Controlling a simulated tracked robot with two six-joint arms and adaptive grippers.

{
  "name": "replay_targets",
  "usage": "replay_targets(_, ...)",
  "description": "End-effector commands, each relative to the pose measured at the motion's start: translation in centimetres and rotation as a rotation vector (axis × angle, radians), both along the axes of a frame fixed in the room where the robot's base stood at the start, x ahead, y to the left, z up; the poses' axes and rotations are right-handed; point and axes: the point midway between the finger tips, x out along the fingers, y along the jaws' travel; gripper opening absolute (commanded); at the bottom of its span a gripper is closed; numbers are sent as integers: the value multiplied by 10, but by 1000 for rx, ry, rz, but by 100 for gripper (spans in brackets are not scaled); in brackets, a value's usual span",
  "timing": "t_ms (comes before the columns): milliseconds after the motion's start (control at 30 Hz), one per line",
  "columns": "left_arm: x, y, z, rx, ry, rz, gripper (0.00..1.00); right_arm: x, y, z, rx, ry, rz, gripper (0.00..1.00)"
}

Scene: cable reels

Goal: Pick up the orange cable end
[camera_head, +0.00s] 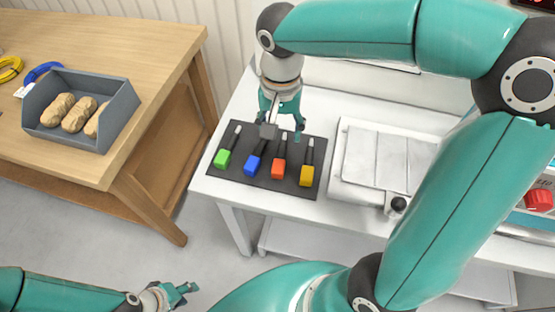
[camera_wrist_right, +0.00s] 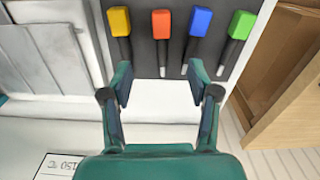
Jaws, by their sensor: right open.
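The orange cable end (camera_head: 279,168) lies on a dark mat (camera_head: 232,178) on the white table, between the blue and yellow ends. It has an orange block, a black sleeve and a light tip. My right gripper (camera_head: 284,133) is open and empty over the mat's far edge, by the tip side of the cable ends. In the right wrist view the orange end (camera_wrist_right: 161,24) points its tip between the two open fingers (camera_wrist_right: 160,84), which do not grip it. My left gripper (camera_head: 181,293) is low at the bottom left, away from the table, with its fingers apart and empty.
Green (camera_head: 222,159), blue (camera_head: 253,165) and yellow (camera_head: 306,176) cable ends lie beside the orange one, close together. A light panelled case (camera_head: 385,160) stands right of the mat. A wooden table (camera_head: 150,60) with a grey bin (camera_head: 122,112) is at left.

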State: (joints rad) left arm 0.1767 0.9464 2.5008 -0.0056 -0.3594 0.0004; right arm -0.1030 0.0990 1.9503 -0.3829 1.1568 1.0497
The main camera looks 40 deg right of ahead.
Motion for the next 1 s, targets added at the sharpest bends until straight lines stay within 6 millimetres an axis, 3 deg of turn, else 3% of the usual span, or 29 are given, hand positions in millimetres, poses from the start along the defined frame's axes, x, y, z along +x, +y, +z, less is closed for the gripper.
replay_targets(100, 1, 0, -1, 0, -2, 1, 40, -1, 0, -29, 0, 10, 0, 60)
replay_targets(300, 1, 0, 0, 0, -2, 1, 40, 0, 0, -65, 0, 6, 0, 60)
replay_targets(567, 1, 0, 1, 0, -2, 1, 40, 1, 0, -81, 1, 4, 0, 60)
replay_targets(833, 1, 0, 9, 1, -3, 1, 40, 2, 1, -117, 1, 8, 4, 60)
replay_targets(1000, 1, 0, 9, 1, -3, 1, 40, 3, 1, -130, 3, 3, 4, 60)
